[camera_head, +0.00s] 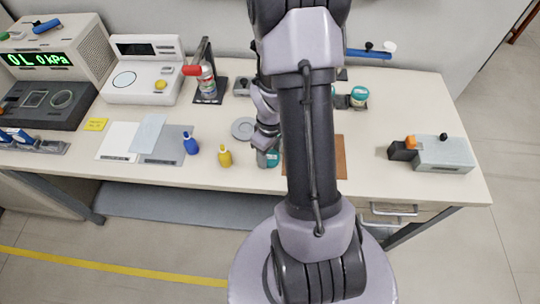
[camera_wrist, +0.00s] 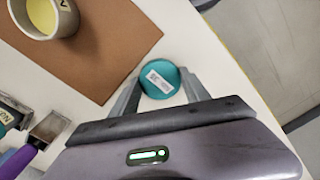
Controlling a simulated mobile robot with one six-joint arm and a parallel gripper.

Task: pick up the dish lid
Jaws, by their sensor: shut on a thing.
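A round teal lid (camera_wrist: 160,80) with a white label is between the two fingers of my gripper (camera_wrist: 158,88) in the wrist view. The fingers are shut on its sides. In the head view the teal lid (camera_head: 272,158) shows near the front edge of the table, beside my gripper (camera_head: 266,146), which is partly hidden by its own wrist. I cannot tell whether the lid touches the table or whether a dish is under it. A flat grey disc (camera_head: 243,128) lies on the table left of my gripper.
A brown mat (camera_wrist: 90,50) bears a cup (camera_wrist: 45,15) with yellow contents; my arm hides much of it in the head view. A blue bottle (camera_head: 190,143) and a yellow bottle (camera_head: 225,156) stand left. A teal-topped jar (camera_head: 358,96) stands behind.

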